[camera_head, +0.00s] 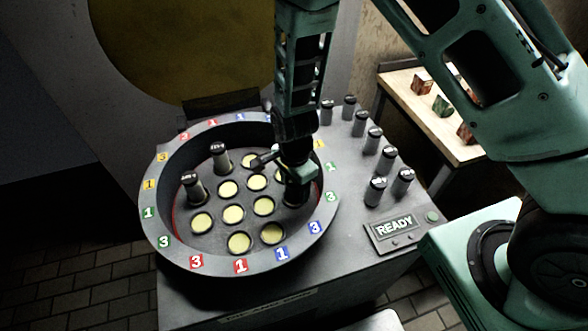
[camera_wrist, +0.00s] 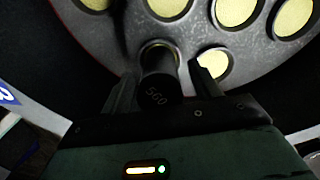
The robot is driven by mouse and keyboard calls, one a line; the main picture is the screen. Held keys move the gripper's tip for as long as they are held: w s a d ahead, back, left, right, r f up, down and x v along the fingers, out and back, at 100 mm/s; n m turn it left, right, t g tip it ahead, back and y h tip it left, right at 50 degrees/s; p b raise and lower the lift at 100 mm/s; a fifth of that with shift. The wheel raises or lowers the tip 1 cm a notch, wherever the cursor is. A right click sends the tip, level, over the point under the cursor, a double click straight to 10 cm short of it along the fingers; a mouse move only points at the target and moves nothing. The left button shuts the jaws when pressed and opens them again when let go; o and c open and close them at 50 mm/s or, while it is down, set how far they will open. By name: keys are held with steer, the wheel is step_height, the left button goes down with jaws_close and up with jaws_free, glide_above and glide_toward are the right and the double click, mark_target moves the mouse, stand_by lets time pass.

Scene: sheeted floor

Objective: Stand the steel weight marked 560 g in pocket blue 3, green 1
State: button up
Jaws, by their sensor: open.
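The steel weight marked 560 (camera_wrist: 157,88) is a dark cylinder, upright between the fingers of my gripper (camera_wrist: 158,82) in the wrist view. Its lower end is at a ringed pocket (camera_wrist: 150,45) in the round dish; whether it is fully seated I cannot tell. My gripper (camera_head: 297,190) is open around the weight, at the right side of the dish (camera_head: 180,252) in the head view. There the arm and fingers mostly hide the weight and its pocket. Coloured number tags ring the rim, including blue 3 (camera_head: 315,228) and green 1 (camera_head: 331,168). I cannot tell which pocket it is.
Two other weights (camera_head: 193,187) (camera_head: 220,157) stand at the dish's left. Several more (camera_head: 387,160) stand on the deck to the right, near a READY panel (camera_head: 395,227). Empty yellow pockets (camera_head: 234,214) fill the middle. A side table (camera_head: 395,85) holds coloured blocks.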

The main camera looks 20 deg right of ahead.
step_height(320, 180, up, 17)
steer(key=s+r+n, duration=0.4)
steer(key=s+n, duration=0.5)
steer(key=n, duration=0.2)
steer(key=s+r+n, duration=0.4)
steer(key=s+n, duration=0.6)
steer(key=n, duration=0.1)
steer(key=shift+s+a+r+y, duration=0.15)
steer(key=shift+s+r+y, duration=0.15)
steer(key=shift+r, duration=0.05)
